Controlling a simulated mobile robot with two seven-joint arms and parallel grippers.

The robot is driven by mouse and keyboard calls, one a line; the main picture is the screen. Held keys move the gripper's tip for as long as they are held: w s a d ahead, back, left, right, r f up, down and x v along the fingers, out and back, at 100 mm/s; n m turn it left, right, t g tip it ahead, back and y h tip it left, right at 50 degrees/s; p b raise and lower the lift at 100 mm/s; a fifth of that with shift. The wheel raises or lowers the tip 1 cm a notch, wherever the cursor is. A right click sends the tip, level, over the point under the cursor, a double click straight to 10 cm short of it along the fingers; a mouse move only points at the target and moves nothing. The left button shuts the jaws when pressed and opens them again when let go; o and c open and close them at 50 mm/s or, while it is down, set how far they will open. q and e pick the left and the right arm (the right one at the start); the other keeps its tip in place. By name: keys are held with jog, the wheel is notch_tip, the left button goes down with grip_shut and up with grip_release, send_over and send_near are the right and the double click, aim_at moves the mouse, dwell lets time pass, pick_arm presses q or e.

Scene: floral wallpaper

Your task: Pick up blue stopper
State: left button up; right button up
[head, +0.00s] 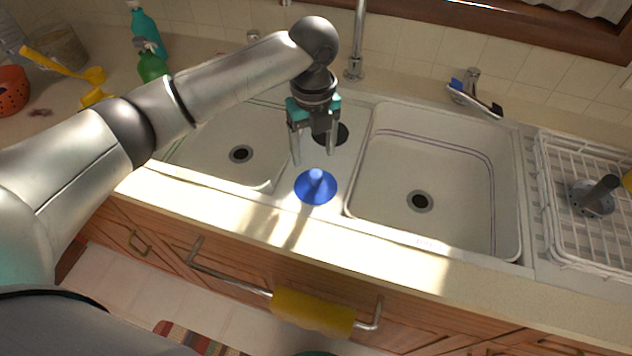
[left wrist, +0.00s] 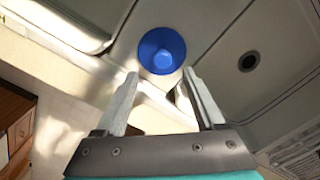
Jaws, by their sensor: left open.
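The blue stopper (head: 316,188) is a round blue disc with a short knob on top. It sits upright on the divider between the two sink basins, near the front edge. My left gripper (head: 313,160) is open and empty, pointing down above and slightly behind the stopper in the head view. In the left wrist view the stopper (left wrist: 162,51) lies beyond the tips of the two open fingers (left wrist: 160,75), not between them. My right gripper is not in view.
The left basin (head: 215,135) and right basin (head: 410,165) flank the divider. A faucet (head: 357,45) stands behind. A white dish rack (head: 560,165) is at the right. A yellow towel (head: 312,312) hangs on a rail below the counter. Bottles (head: 147,30) stand at the back left.

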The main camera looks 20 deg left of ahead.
aim_at(316, 173)
pick_arm(q)
notch_tip(316, 173, down, 3)
jog(key=shift+r, duration=0.2)
jog(key=shift+f, duration=0.35)
jog(key=f, duration=0.2)
jog(key=f+b, duration=0.1)
jog(key=f, duration=0.2)
jog(key=shift+d, duration=0.2)
jog(key=shift+r, duration=0.1)
grip_shut()
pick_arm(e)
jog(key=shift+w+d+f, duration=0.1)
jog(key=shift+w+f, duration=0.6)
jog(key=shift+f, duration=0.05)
